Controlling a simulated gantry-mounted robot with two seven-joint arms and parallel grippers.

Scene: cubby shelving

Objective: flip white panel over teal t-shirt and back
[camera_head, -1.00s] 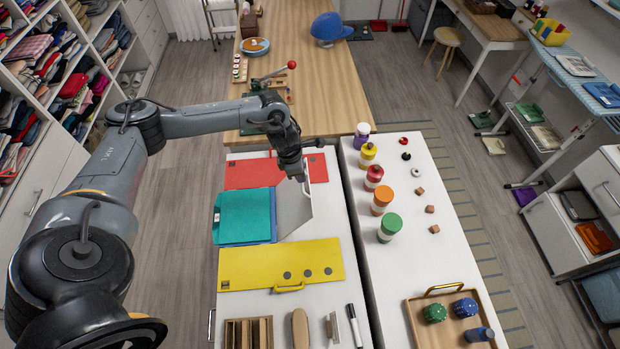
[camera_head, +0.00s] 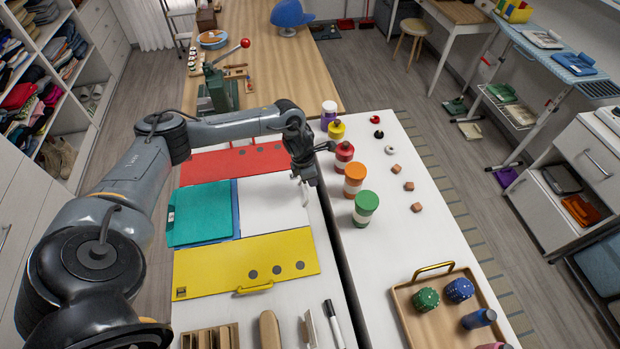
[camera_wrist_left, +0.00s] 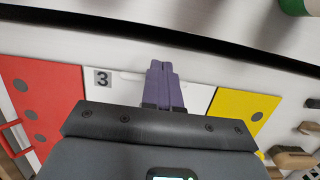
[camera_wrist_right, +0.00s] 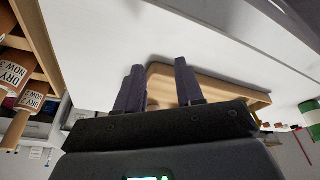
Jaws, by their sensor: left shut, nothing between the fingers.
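The teal t-shirt (camera_head: 200,214) lies folded on the left part of the cabinet top, with a blue strip along its right side. The white panel (camera_head: 268,208) lies flat to the right of it, between the red and yellow panels. In the left wrist view the white panel (camera_wrist_left: 200,97) carries a "3" tag. My left gripper (camera_head: 304,198) is at the panel's right edge; its purple fingers (camera_wrist_left: 163,70) are shut with nothing between them. My right gripper (camera_wrist_right: 158,80) is open and empty, away from the panel; it is out of the head view.
The red panel (camera_head: 232,160) lies behind and the yellow panel (camera_head: 245,264) in front. A second white cabinet to the right holds several colored jars (camera_head: 366,208), small blocks and a wooden tray (camera_head: 405,315). A marker (camera_head: 333,322) lies near the front.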

